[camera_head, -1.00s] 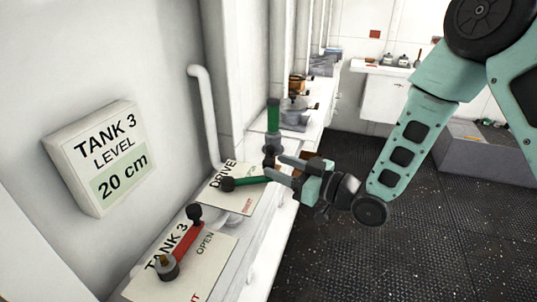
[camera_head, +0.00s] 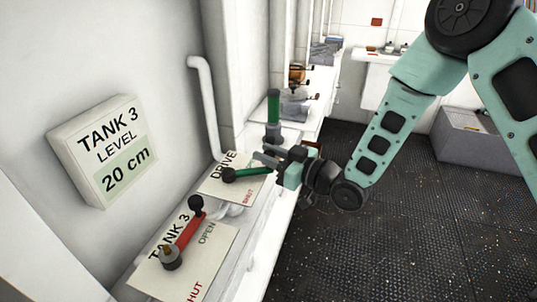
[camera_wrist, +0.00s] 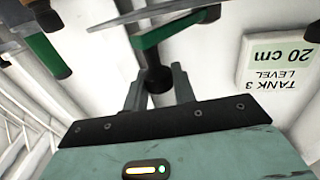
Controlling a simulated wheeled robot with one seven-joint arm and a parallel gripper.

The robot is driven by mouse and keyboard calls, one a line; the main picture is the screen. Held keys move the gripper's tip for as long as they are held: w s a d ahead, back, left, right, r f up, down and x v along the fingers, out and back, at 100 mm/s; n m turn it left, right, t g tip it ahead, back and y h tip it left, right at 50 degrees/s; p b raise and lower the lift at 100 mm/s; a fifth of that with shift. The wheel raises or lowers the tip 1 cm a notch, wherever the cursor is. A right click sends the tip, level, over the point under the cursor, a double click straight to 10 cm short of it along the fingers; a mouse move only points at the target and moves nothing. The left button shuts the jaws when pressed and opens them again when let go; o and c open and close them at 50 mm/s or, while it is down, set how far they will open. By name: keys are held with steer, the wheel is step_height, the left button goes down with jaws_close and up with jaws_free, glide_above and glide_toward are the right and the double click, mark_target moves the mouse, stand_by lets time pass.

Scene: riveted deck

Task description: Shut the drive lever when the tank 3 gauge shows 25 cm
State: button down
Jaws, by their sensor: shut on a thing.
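The tank 3 gauge (camera_head: 108,150) on the left wall reads 20 cm; it shows upside down in the wrist view (camera_wrist: 278,62). The green drive lever (camera_head: 252,172) lies across its white plate (camera_head: 222,189), pointing right, clear of the red SHUT mark. My gripper (camera_head: 268,156) is at the lever's right end. In the wrist view, my gripper's fingers (camera_wrist: 160,88) flank the dark knob (camera_wrist: 154,74) at the end of the green lever (camera_wrist: 168,32) and are shut on it. In the head view my gripper hides that knob.
A red tank 3 lever (camera_head: 187,233) stands on its own plate (camera_head: 205,262) nearer me. An upright green handle (camera_head: 273,107) is just behind my gripper. A white pipe (camera_head: 208,105) runs down the wall. The dark deck floor (camera_head: 365,235) to the right is open.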

steer(key=shift+s+f+m+t+h+b, duration=0.15)
steer(key=shift+s+m+t+h+b, duration=0.15)
steer(key=shift+b, duration=0.3)
steer(key=c, duration=1.2)
jaws_free()
steer(key=shift+d, duration=0.1)
steer(key=shift+p+v, duration=2.7)
steer(key=shift+v, duration=6)
